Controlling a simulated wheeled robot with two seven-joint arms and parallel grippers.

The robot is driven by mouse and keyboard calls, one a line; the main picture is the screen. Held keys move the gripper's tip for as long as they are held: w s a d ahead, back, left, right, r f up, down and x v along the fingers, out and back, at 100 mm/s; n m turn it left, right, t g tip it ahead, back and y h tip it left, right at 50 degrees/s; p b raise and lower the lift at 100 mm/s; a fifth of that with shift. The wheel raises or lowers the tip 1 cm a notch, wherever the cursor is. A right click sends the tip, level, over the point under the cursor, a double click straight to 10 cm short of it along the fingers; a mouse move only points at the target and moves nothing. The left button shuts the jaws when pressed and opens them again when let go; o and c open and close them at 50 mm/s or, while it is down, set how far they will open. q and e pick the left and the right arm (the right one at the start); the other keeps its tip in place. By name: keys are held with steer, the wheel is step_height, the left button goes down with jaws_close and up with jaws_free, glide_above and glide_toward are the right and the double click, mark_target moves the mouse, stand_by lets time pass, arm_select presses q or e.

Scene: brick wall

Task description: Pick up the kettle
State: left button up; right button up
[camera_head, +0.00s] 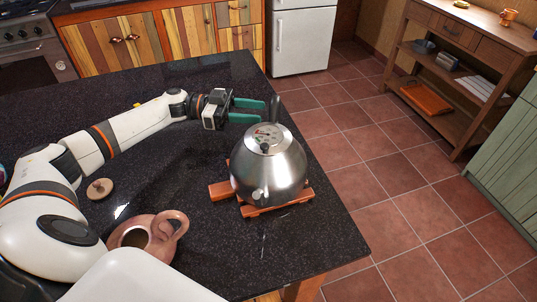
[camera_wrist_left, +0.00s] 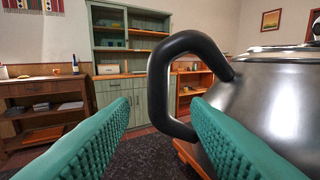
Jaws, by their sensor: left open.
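The kettle (camera_head: 268,168) is a round, shiny steel pot with a gauge on its lid and a dark handle (camera_head: 275,108) on its far side. It stands upright on a reddish wooden trivet (camera_head: 279,208) near the right edge of the dark counter. My left gripper (camera_head: 248,110) is open, with green fingers, just behind and left of the kettle near the handle. In the left wrist view the black handle (camera_wrist_left: 158,90) loops ahead between the two green fingers (camera_wrist_left: 160,125), and the kettle body (camera_wrist_left: 275,105) fills the right side. My right gripper is not in view.
A pinkish clay jug (camera_head: 135,236) and a small wooden lid (camera_head: 99,188) lie on the black speckled counter (camera_head: 300,258), left of the kettle. The counter's right edge drops to a tiled floor. A shelf unit (camera_head: 455,90) stands at the far right.

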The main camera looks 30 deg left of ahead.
arm_select(q)
steer(key=shift+w+d, duration=0.3)
steer(key=shift+d, duration=0.25)
steer(key=d, duration=0.1)
steer(key=w+d+p, duration=0.1)
steer(key=d+r+p, duration=0.1)
steer(key=d, duration=0.1)
steer(key=shift+w+r, duration=0.1)
steer(key=shift+w, duration=0.2)
steer(key=shift+w+d, duration=0.15)
steer(key=shift+d, duration=0.15)
steer(key=shift+a, duration=0.1)
steer(key=shift+c, duration=0.3)
jaws_close()
stand_by(0.3)
